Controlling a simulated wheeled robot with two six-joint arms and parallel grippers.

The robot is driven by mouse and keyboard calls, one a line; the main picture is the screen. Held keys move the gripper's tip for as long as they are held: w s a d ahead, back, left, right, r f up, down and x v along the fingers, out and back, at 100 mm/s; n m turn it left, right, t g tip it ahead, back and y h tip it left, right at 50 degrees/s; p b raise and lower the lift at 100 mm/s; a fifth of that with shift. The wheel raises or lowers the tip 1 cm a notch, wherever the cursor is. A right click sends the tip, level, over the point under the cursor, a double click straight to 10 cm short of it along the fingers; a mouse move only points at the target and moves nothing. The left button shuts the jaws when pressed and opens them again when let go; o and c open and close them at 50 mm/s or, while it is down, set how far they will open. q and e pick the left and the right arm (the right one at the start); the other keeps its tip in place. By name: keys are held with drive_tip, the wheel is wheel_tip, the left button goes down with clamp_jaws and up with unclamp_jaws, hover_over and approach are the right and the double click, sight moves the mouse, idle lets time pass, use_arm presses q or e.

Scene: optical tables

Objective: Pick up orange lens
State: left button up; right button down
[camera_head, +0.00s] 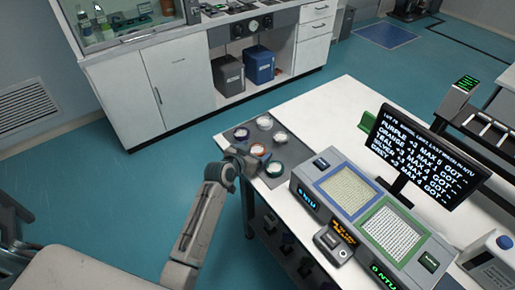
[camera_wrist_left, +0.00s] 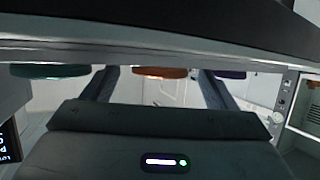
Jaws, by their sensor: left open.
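The orange lens (camera_head: 257,150) is a small round disc with an orange rim on a dark grey mat (camera_head: 296,151) at the table's left corner. My left gripper (camera_head: 242,160) is at the mat's left edge, right beside the orange lens. In the left wrist view the gripper (camera_wrist_left: 155,88) is open, its two fingers apart. The orange lens (camera_wrist_left: 160,72) shows edge-on in the gap between them, with no contact visible. The teal lens (camera_head: 274,168) and the purple lens (camera_head: 241,133) lie on either side of it. The right gripper is out of view.
Two more lenses, one (camera_head: 265,122) at the back and one (camera_head: 280,137) at the right, share the mat. A grey instrument (camera_head: 333,170) with blue and green framed panels stands close to its right. A monitor (camera_head: 425,160) stands behind that. The white tabletop (camera_head: 335,105) behind the mat is clear.

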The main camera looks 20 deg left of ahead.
use_arm(q)
drive_tip(key=shift+w+d+f, duration=0.1)
drive_tip(key=shift+w+f, duration=0.05)
drive_tip(key=shift+w, duration=0.15)
drive_tip(key=shift+s, duration=0.1)
drive_tip(key=shift+c, duration=0.4)
drive_tip(key=c, duration=1)
